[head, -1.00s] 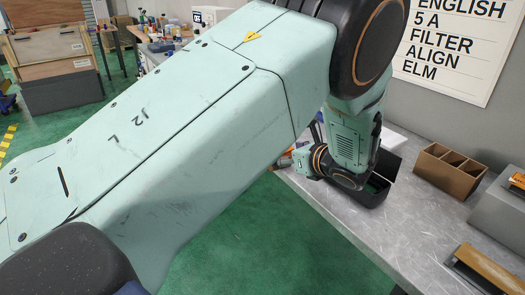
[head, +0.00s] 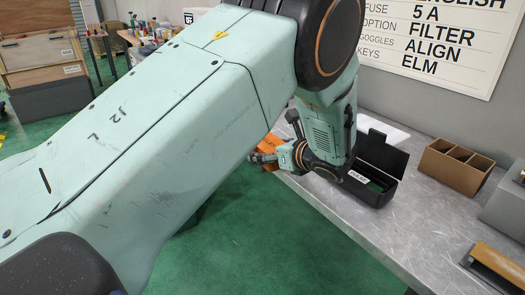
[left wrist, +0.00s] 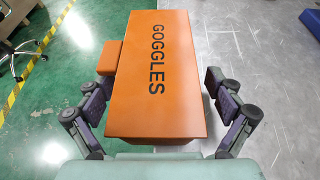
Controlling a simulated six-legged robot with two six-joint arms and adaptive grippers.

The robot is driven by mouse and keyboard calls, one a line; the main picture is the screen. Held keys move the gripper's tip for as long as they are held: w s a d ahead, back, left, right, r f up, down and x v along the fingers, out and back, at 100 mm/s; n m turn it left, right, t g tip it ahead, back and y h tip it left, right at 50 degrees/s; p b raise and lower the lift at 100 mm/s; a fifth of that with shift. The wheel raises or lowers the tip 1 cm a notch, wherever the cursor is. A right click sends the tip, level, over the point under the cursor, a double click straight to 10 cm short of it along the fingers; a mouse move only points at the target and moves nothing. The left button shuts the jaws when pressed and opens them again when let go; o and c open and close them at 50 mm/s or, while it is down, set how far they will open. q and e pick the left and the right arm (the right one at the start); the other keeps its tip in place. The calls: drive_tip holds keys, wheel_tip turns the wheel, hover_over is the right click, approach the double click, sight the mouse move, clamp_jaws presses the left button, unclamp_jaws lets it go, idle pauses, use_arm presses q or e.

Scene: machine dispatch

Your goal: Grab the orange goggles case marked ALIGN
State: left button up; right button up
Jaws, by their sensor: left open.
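The orange goggles case (left wrist: 165,112) fills the middle of the left wrist view, with GOGGLES printed in dark letters along its top. I see no ALIGN lettering on it. In the head view an orange part of it (head: 268,143) shows at the table's edge, mostly hidden behind my left arm. My left gripper (left wrist: 160,84) is open, with one finger at each side of the case's near part. Gaps show between the fingers and its sides. The left gripper (head: 262,158) also shows small in the head view. My right gripper is not in view.
A grey metal table (head: 340,205) holds an open black box (head: 375,192) and a brown divided box (head: 455,167). A small orange block (left wrist: 110,57) sits against the case's left side. A wall sign (head: 440,45) carries words including ALIGN. Green floor lies left of the table.

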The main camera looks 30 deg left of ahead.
use_arm(q)
drive_tip(key=shift+s+d+r, duration=0.1)
drive_tip(key=shift+s+r, duration=0.15)
drive_tip(key=shift+c, duration=0.7)
drive_tip(key=shift+w+f, duration=0.2)
drive_tip(key=shift+w, duration=0.05)
drive_tip(key=c, duration=0.4)
drive_tip(key=shift+s+r, duration=0.15)
drive_tip(key=shift+s, duration=0.05)
drive_tip(key=c, duration=0.7)
drive_tip(key=shift+w, duration=0.2)
drive_tip(key=shift+c, duration=0.8)
